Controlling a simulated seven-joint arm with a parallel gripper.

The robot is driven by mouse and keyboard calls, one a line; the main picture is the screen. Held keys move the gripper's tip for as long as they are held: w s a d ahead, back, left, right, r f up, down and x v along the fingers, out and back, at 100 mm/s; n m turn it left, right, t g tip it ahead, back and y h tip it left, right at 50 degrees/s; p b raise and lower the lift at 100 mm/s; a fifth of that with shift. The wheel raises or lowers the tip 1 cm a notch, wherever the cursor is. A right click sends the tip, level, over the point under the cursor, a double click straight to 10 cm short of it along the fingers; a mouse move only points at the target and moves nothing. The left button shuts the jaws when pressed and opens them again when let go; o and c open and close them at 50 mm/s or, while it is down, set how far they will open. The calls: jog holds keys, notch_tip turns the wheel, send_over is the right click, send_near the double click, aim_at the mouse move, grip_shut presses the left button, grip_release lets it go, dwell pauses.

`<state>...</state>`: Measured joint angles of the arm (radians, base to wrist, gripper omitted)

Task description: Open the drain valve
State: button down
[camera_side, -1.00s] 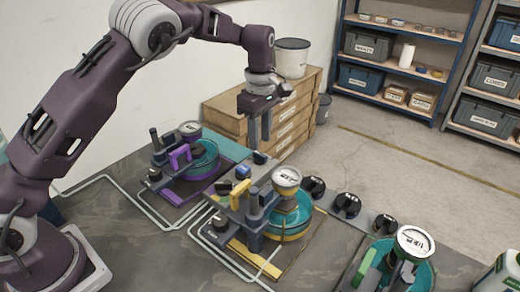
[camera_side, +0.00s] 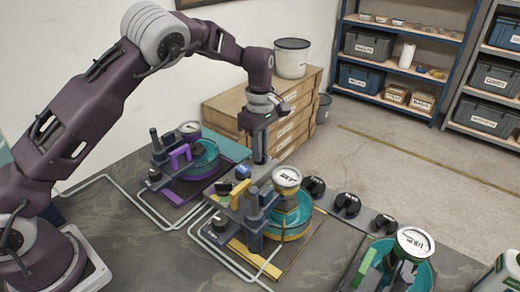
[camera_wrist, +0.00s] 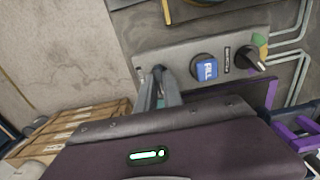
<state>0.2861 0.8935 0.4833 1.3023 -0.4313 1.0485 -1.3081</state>
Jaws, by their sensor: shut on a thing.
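My gripper (camera_side: 260,158) points down at the back end of the grey control panel, between the purple and yellow stations. In the wrist view, my gripper's fingers (camera_wrist: 161,78) are close together at the panel (camera_wrist: 190,50), left of the blue FILL button (camera_wrist: 204,69). They are shut on a small control that they mostly hide. A black knob (camera_wrist: 249,58) sits right of the button. In the side view, the blue button (camera_side: 243,172) and black knob (camera_side: 224,187) show in front of my gripper. I cannot read which control is the drain valve.
The purple station (camera_side: 180,158) stands left of my gripper, the yellow lever station (camera_side: 240,195) in front, and a green one (camera_side: 368,262) at the lower right. Several dark knobs (camera_side: 347,205) line the panels. A wooden crate stack (camera_side: 295,125) stands behind.

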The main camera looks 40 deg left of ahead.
jog(key=shift+m, duration=0.3)
jog(key=m, duration=0.3)
jog(key=shift+m, duration=0.4)
jog(key=m, duration=0.3)
jog(key=shift+m, duration=0.3)
jog(key=m, duration=0.3)
jog(key=shift+m, duration=2.1)
jog(key=c, duration=1.5)
grip_release()
